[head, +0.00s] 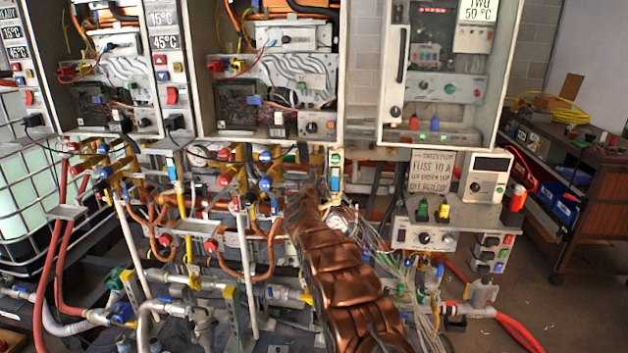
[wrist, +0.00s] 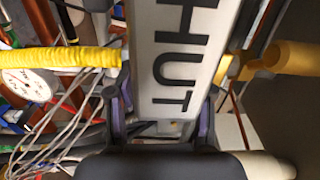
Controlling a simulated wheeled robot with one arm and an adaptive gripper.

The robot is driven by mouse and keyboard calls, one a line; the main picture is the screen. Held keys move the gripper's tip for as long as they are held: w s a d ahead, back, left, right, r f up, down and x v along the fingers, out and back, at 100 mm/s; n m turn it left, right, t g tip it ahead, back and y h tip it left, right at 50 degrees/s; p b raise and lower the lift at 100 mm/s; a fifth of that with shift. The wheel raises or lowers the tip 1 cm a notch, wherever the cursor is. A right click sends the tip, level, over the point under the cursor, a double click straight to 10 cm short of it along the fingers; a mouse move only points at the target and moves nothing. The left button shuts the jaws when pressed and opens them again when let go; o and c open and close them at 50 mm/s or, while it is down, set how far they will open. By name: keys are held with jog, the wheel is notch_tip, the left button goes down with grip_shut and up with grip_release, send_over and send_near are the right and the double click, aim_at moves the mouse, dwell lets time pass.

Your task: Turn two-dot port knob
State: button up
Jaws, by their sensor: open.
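My gripper (wrist: 160,100) shows in the wrist view with its two dark purple fingers apart. A white plate (wrist: 180,45) with the letters "HUT" lies between and beyond the fingers; I cannot tell whether they touch it. In the head view my copper-coloured arm reaches to the pipework below the heaters, and the gripper's end is hard to make out there. Several red and blue knobs, such as a blue knob (head: 265,184) and a red knob (head: 211,245), sit on that pipework.
In the wrist view, a yellow ribbed hose (wrist: 60,57) and a round gauge (wrist: 27,84) are at left, and a yellow handle (wrist: 290,57) is at right. Loose wires crowd the lower left. In the head view, a control box (head: 425,237) stands right of my arm.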

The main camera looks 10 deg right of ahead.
jog(key=shift+s, duration=0.15)
jog(key=v, duration=1.1)
jog(key=shift+s+a, duration=0.2)
jog(key=shift+s, duration=0.1)
dwell(0.5)
jog(key=shift+r, duration=0.1)
jog(key=s+a+n+g+y, duration=0.2)
jog(key=s+n+g+y, duration=0.3)
jog(key=s, duration=0.6)
jog(key=s+a+n+g+y, duration=0.25)
jog(key=s+n, duration=0.45)
jog(key=s, duration=0.5)
jog(key=s+d+f+n+g, duration=0.1)
jog(key=s+d+n+g, duration=0.1)
jog(key=s, duration=1.3)
jog(key=s+d+f+n+g+h, duration=0.1)
jog(key=s+d+n+g, duration=0.2)
jog(key=s, duration=1.3)
jog(key=s+d+f+n+g+h, duration=0.1)
jog(key=s+d+n+g, duration=0.2)
jog(key=s, duration=1.3)
jog(key=g, duration=0.3)
jog(key=shift+d, duration=0.15)
